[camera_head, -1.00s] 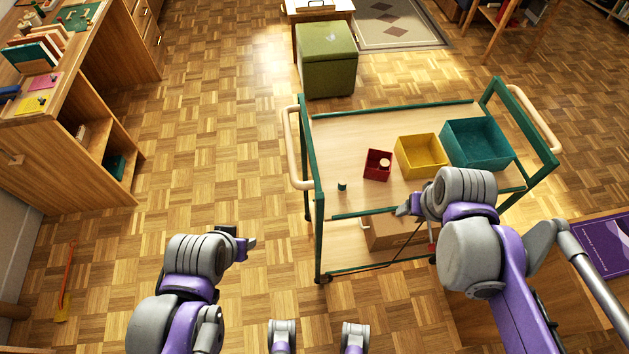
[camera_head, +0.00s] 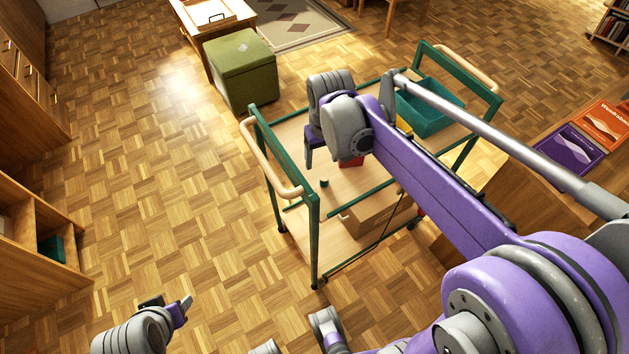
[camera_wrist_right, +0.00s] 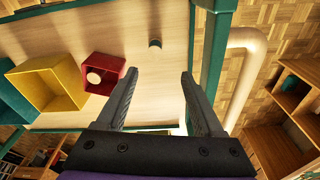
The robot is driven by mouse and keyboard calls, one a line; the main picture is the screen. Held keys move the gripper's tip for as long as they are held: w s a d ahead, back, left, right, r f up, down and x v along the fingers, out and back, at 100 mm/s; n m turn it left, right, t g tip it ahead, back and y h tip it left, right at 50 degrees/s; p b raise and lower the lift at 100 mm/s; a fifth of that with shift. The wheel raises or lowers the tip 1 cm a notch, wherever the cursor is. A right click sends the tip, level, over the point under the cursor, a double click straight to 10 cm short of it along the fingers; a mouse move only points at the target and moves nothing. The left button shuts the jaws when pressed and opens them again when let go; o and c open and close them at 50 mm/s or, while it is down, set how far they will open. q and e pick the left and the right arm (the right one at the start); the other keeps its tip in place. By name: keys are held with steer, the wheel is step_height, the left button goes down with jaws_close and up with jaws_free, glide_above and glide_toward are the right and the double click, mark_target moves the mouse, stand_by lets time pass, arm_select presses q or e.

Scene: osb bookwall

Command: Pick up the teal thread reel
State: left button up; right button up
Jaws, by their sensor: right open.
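The teal thread reel (camera_head: 324,183) is a small dark teal cylinder standing on the cart's upper shelf, near the green rail at the handle end. It also shows in the right wrist view (camera_wrist_right: 155,44), beyond the fingertips and between their lines. My right gripper (camera_wrist_right: 158,76) is open and empty, and does not touch the reel. In the head view the right gripper (camera_head: 309,158) hangs over the cart, a little up and left of the reel, its fingers partly hidden by the wrist. My left gripper (camera_head: 184,305) is low at the left over bare floor, its opening unclear.
A red box (camera_wrist_right: 101,74) with a round light-topped item inside, a yellow box (camera_wrist_right: 46,80) and a teal bin (camera_head: 432,115) share the cart's shelf (camera_head: 350,183). Green rails and a pale handle (camera_head: 262,155) edge it. A green ottoman (camera_head: 240,70) stands behind.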

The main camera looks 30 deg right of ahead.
mark_target(325, 176)
steer(key=f, duration=0.6)
steer(key=d+f+b, duration=0.1)
steer(key=f, duration=0.2)
steer(key=shift+w+f, duration=0.2)
steer(key=shift+f, duration=0.1)
jaws_close()
